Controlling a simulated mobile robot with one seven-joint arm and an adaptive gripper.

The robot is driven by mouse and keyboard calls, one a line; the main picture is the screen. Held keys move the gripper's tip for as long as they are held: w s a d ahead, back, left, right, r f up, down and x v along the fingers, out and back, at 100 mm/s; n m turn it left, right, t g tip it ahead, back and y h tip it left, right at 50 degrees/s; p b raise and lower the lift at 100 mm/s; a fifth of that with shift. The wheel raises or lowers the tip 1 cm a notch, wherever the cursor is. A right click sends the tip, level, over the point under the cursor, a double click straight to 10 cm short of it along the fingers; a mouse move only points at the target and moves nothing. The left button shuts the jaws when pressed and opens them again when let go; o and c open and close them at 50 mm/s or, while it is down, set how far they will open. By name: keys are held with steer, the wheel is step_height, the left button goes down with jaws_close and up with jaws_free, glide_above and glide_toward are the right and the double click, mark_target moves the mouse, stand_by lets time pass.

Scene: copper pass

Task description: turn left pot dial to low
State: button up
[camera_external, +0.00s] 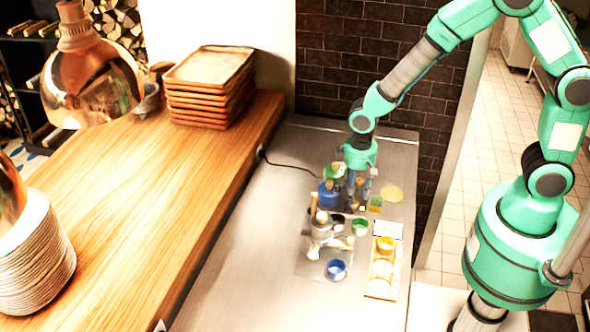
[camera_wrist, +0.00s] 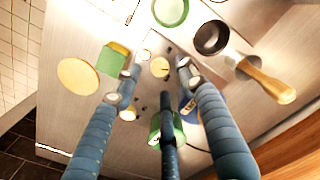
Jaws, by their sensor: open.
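My gripper (camera_external: 358,190) points down over the steel counter, above a cluster of small items. Its blue fingers are spread apart and empty in the wrist view (camera_wrist: 160,78). A blue pot (camera_external: 327,195) and a green pot (camera_external: 333,172) stand just left of the gripper. In the wrist view, the green pot (camera_wrist: 155,130) and blue pot (camera_wrist: 190,108) are partly hidden behind the fingers.
A green block (camera_wrist: 112,60) and tan disc (camera_wrist: 78,76) lie beside the fingers. A green ring-shaped dish (camera_external: 359,227), blue dish (camera_external: 336,269) and wooden tray (camera_external: 376,292) sit nearer the camera. A wooden counter (camera_external: 130,200) runs along the left; a brick wall (camera_external: 345,50) stands behind.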

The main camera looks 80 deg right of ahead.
step_height(320, 180, up, 8)
stand_by(0.4)
steer(key=shift+r, duration=0.1)
stand_by(0.4)
step_height(320, 180, up, 17)
steer(key=n+t+b, duration=0.2)
steer(key=t, duration=0.1)
glide_above(355, 202)
steer(key=s+a, duration=0.2)
steer(key=s, duration=0.8)
steer(key=s+r+t+b, duration=0.1)
steer(key=s+r, duration=0.2)
steer(key=s, duration=0.4)
steer(key=s+r+n+t+b, duration=0.1)
steer(key=s+r, duration=0.2)
steer(key=s, duration=0.3)
steer(key=shift+s+a+t, duration=0.25)
steer(key=shift+s+t, duration=0.05)
steer(key=shift+s, duration=0.05)
